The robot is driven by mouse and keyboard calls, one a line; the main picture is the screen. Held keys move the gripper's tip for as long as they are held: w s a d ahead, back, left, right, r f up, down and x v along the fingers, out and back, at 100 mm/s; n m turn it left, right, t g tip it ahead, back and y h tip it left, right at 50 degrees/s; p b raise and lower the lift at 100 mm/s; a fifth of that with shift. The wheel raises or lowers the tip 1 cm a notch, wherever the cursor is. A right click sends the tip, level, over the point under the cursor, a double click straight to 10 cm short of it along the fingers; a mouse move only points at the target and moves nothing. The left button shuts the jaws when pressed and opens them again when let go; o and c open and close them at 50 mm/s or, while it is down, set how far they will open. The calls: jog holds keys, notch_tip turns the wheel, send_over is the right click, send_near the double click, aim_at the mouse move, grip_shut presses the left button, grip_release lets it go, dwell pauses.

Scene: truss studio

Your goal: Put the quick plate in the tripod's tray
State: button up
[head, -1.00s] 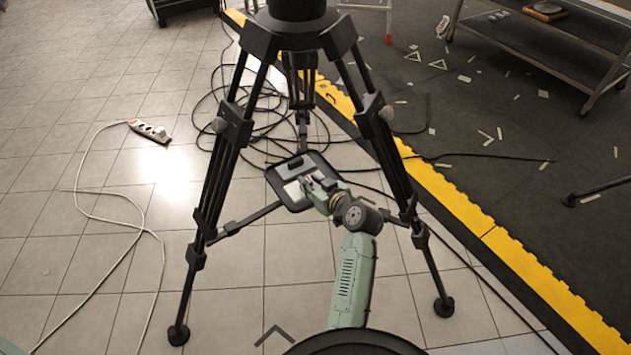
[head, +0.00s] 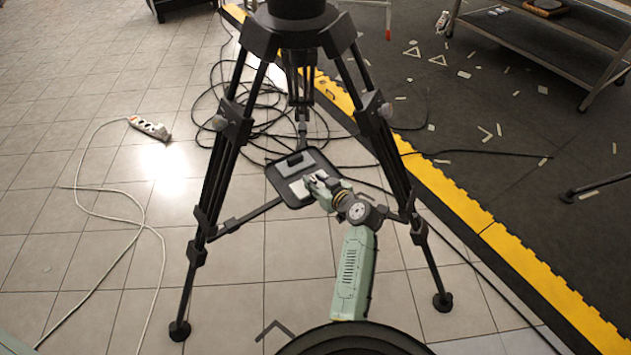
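The tripod (head: 228,130) stands with its legs spread on the tiles. Its dark square tray (head: 279,189) sits between the legs, low above the floor. In the tray lie a grey plate with a black block on it (head: 294,161) at the back, and a flat whitish piece (head: 298,188) nearer the front. I cannot tell for certain which of these is the quick plate. My gripper (head: 314,182) is over the right front part of the tray, beside the whitish piece and partly covering it. Its fingers are too small to show whether they are open.
Tripod legs flank my arm on both sides. Black cables (head: 215,108) loop behind the tray. A power strip (head: 149,129) with a white cord lies at left. A yellow edge strip (head: 455,198) borders a dark mat at right, with a metal cart (head: 540,45) beyond. Tiles at left are mostly clear.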

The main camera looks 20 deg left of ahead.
jog(key=o, duration=0.4)
jog(key=shift+r, duration=0.15)
jog(key=b+v, duration=0.2)
jog(key=v, duration=1)
